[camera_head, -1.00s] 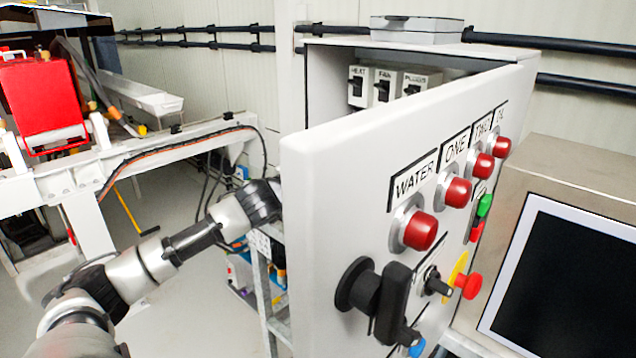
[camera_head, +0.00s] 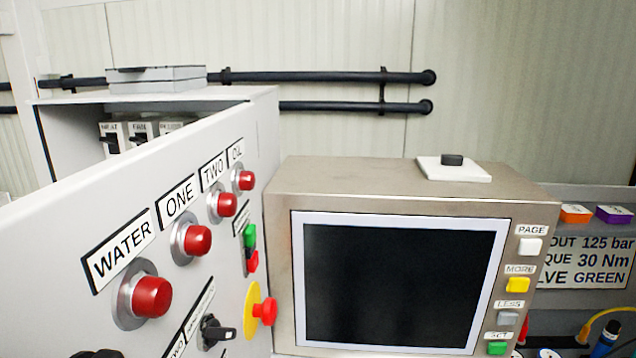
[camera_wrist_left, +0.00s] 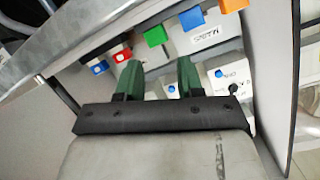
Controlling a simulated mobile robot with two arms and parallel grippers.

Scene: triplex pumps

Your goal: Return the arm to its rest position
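My left gripper (camera_wrist_left: 158,78) shows in the left wrist view. Its two dark green fingers stand apart, with no object visibly held between them. They point toward a bay of white boxes (camera_wrist_left: 230,79) with blue knobs, which lies beyond the fingertips. Whether the fingers touch anything there I cannot tell. Neither arm shows in the head view now, and my right gripper is in no view.
The cabinet's open door (camera_head: 70,225), with red buttons, stands at the left of the head view. A monitor box (camera_head: 400,190) with a dark screen stands right of it. In the wrist view a grey panel (camera_wrist_left: 268,60) borders the bay on the right.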

